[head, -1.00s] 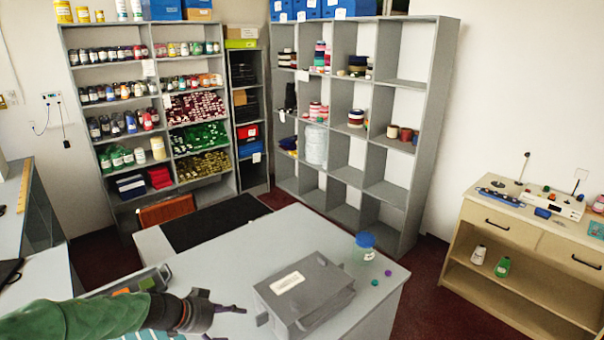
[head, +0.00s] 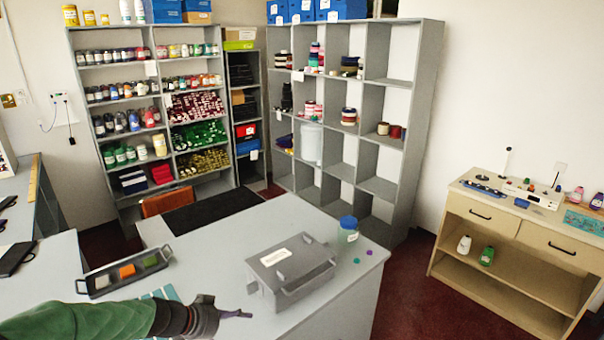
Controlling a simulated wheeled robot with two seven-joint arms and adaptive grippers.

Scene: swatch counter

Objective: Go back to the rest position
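My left arm in its green sleeve comes in from the lower left, and my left gripper (head: 236,314) is low over the grey counter (head: 205,258). Its fingers point right, toward the grey lidded box (head: 291,272), and look apart from it. The fingers appear thin and close together, and I cannot tell whether they are open or shut. I see nothing held in them. My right gripper is not in view.
A tray (head: 100,291) with orange and green pieces lies left on the counter. A jar with a blue lid (head: 348,229) stands behind the box, near small purple and green pieces. A wooden cabinet (head: 510,242) stands at the right. Dark red floor lies between.

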